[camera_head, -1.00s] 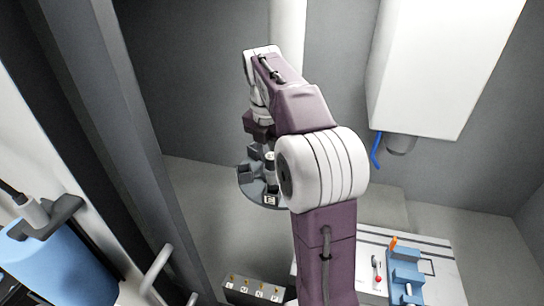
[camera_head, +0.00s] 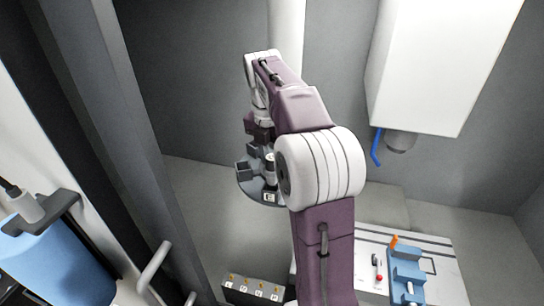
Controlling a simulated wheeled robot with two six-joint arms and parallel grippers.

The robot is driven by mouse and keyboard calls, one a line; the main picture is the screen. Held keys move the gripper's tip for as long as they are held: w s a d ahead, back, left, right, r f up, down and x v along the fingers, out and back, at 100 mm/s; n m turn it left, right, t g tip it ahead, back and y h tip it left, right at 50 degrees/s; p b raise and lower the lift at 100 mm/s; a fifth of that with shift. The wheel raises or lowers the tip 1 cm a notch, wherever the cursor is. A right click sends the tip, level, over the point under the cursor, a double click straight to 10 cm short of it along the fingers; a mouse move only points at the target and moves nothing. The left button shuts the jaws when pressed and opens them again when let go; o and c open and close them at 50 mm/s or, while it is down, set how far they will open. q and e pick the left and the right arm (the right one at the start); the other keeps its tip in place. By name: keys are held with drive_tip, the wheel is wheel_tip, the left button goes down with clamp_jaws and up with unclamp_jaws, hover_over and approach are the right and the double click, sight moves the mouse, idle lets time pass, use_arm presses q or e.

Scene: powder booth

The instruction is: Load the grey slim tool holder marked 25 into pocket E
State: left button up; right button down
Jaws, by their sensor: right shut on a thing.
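My right arm reaches up through the middle of the view, and its gripper (camera_head: 262,146) is over the round grey carousel plate (camera_head: 254,192). It is small and partly hidden by the arm; it is shut on what appears to be the grey slim tool holder (camera_head: 269,167). The holder looks upright, just behind the pocket marked E (camera_head: 269,197) at the plate's front edge. I cannot tell whether it is seated in the pocket or just above it. Its mark 25 cannot be read. My left gripper is not in view.
A dark rack (camera_head: 252,290) with several labelled places stands at the bottom. A blue fixture (camera_head: 406,272) and a red-tipped tool (camera_head: 378,272) are on the white bench at right. A white housing (camera_head: 440,60) hangs upper right. A door frame with handle (camera_head: 155,268) is left.

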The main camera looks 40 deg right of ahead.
sight(272, 169)
drive_tip(key=shift+s+a, duration=0.1)
drive_tip(key=shift+f+b, duration=0.5)
drive_tip(key=shift+f, duration=0.1)
drive_tip(key=shift+a+f+b, duration=0.1)
drive_tip(key=shift+f+b, duration=0.55)
drive_tip(key=shift+f, duration=0.1)
drive_tip(key=shift+f, duration=0.15)
drive_tip(key=shift+s+f+b, duration=0.1)
drive_tip(key=shift+f+b, duration=0.4)
drive_tip(key=shift+f, duration=0.1)
drive_tip(key=c, duration=1)
unclamp_jaws()
